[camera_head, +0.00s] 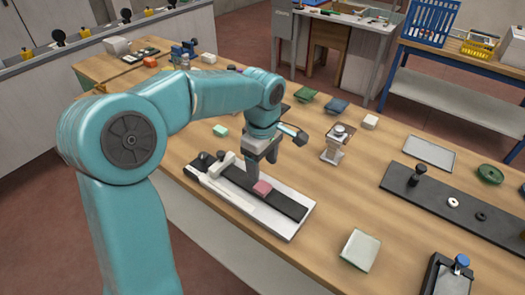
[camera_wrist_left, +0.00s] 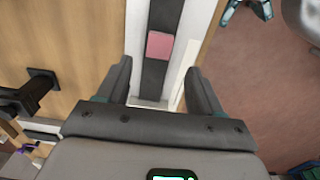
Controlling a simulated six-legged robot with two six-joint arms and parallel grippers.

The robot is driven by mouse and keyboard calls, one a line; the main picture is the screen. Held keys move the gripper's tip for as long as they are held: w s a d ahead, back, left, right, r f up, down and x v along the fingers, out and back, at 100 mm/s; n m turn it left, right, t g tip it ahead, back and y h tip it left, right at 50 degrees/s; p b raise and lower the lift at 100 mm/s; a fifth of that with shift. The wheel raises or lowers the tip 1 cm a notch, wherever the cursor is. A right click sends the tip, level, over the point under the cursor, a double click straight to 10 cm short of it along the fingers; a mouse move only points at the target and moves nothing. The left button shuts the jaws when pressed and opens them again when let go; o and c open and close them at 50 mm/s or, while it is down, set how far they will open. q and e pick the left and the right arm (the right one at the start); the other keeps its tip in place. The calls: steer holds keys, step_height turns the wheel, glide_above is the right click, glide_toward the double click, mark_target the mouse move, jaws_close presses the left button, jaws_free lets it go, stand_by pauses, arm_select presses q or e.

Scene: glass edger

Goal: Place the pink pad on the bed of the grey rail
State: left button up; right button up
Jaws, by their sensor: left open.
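The pink pad (camera_head: 262,187) is a small block that appears to lie flat on the dark strip along the middle of the light grey rail (camera_head: 291,226). In the left wrist view the pad (camera_wrist_left: 159,45) spans about the strip's width, just beyond the fingertips. The rail's pale side (camera_wrist_left: 186,48) runs beside it. My left gripper (camera_head: 263,160) is just above and behind the pad. Its fingers (camera_wrist_left: 158,75) are apart with nothing between them, so it is open and clear of the pad. My right gripper is not in view.
A white block with dark knobs (camera_head: 207,166) sits at the rail's far left end. A green-white block (camera_head: 361,249), a small metal stand (camera_head: 338,145) and a long dark plate (camera_head: 450,205) are to the right. Bare wooden table lies between them.

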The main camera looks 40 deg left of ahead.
arm_select(q)
step_height(320, 180, up, 5)
steer(key=shift+f, duration=0.15)
steer(key=shift+w, duration=0.1)
steer(key=shift+s+f, duration=0.1)
steer(key=shift+s, duration=0.1)
stand_by(0.4)
